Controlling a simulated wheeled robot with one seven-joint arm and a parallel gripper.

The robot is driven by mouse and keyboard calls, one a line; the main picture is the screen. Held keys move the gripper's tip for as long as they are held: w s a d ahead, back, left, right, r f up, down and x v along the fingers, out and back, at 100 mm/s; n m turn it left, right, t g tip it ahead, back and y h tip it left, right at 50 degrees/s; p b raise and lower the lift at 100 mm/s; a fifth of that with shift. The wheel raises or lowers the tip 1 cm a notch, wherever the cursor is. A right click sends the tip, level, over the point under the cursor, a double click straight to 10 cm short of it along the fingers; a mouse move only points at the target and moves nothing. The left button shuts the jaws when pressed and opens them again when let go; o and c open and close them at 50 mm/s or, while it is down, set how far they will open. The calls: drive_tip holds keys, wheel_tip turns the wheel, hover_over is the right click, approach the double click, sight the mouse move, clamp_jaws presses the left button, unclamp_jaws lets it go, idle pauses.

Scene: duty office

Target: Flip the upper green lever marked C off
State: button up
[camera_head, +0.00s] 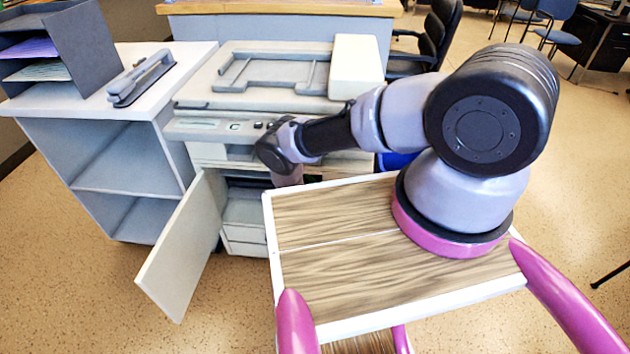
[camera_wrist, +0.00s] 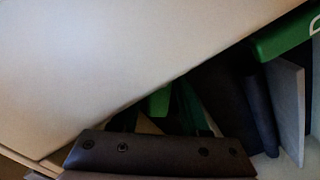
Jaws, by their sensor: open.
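The copier (camera_head: 225,75) stands with its front door (camera_head: 180,250) swung open. In the wrist view a green part (camera_wrist: 285,35) at the upper right carries a piece of a white curved mark, cut off by the picture edge. I cannot tell whether it is lever C. A smaller green piece (camera_wrist: 159,102) shows near the middle, just beyond my gripper (camera_wrist: 165,122), with a darker green strip beside it. My gripper is open in the dark copier interior, and its fingers are hard to make out. In the head view my arm hides it and the levers.
A pale panel fills the wrist view's upper left, close to my gripper. A grey plate (camera_wrist: 288,108) stands at its right.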

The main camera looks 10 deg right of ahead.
clamp_jaws()
drive_tip(key=m, duration=0.3)
drive_tip(key=shift+a+f, duration=0.15)
drive_tip(key=shift+f, duration=0.25)
drive_tip(key=shift+w+a+m, duration=0.1)
drive_tip(key=shift+a+m, duration=0.2)
drive_tip(key=shift+m, duration=0.3)
unclamp_jaws()
